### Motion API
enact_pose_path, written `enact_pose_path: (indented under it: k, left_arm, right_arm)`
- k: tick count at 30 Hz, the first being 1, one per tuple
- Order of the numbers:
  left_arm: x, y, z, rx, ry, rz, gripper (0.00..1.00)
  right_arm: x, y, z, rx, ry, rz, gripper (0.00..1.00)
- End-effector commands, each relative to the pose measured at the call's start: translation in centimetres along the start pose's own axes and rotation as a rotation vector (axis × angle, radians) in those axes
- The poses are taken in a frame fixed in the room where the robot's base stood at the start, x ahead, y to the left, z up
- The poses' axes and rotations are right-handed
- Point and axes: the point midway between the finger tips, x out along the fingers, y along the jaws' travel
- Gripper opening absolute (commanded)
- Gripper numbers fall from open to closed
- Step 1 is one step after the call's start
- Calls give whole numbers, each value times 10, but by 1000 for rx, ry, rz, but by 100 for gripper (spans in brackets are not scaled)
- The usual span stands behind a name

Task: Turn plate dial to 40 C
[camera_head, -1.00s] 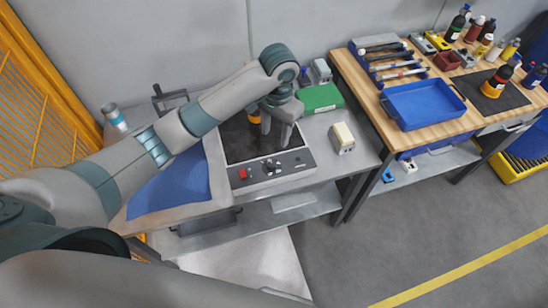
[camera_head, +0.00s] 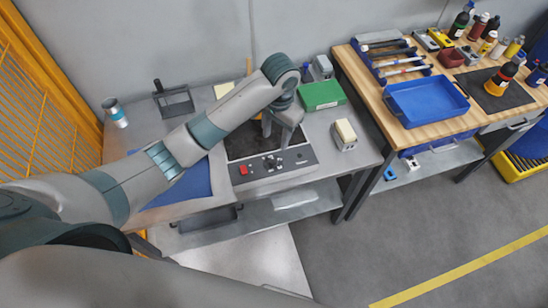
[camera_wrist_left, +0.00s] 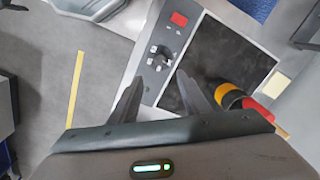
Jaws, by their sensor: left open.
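The hot plate (camera_head: 298,157) stands on the grey bench, with a dark top and a grey front control panel. Its dial (camera_head: 269,164) is a small dark knob on the panel, right of a red switch (camera_head: 243,170). The dial (camera_wrist_left: 163,53) and the red switch (camera_wrist_left: 179,19) also show in the left wrist view. I cannot read the dial's setting. My left gripper (camera_head: 276,138) is open, fingers pointing down above the plate's front part, near the dial. In the left wrist view its fingers (camera_wrist_left: 160,88) are apart with nothing between them. My right gripper is not in view.
A black, yellow and red object (camera_wrist_left: 232,96) is close beside one finger in the wrist view. A green box (camera_head: 322,96) and a white-topped block (camera_head: 344,134) stand right of the plate. A blue mat (camera_head: 185,188) lies to the left.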

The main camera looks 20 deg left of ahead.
Motion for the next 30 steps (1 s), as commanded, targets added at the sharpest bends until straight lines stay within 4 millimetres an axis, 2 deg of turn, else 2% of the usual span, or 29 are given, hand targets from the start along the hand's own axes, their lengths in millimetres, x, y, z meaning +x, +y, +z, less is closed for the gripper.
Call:
enact_pose_path:
  k: [1,3,12,18,24,30]
  left_arm:
    - [13,2,1,-1,-4,4,43]
    - [20,0,1,-2,-5,0,43]
    - [74,0,2,-1,-6,0,43]
    - [104,0,1,-1,-4,0,43]
    - [120,0,1,0,-3,-1,43]
    - [124,0,1,0,-1,-1,43]
  right_arm:
    - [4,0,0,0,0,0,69]
    - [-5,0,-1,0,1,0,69]
    - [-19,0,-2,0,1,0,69]
    - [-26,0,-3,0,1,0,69]
    - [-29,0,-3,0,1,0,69]
    - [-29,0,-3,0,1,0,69]
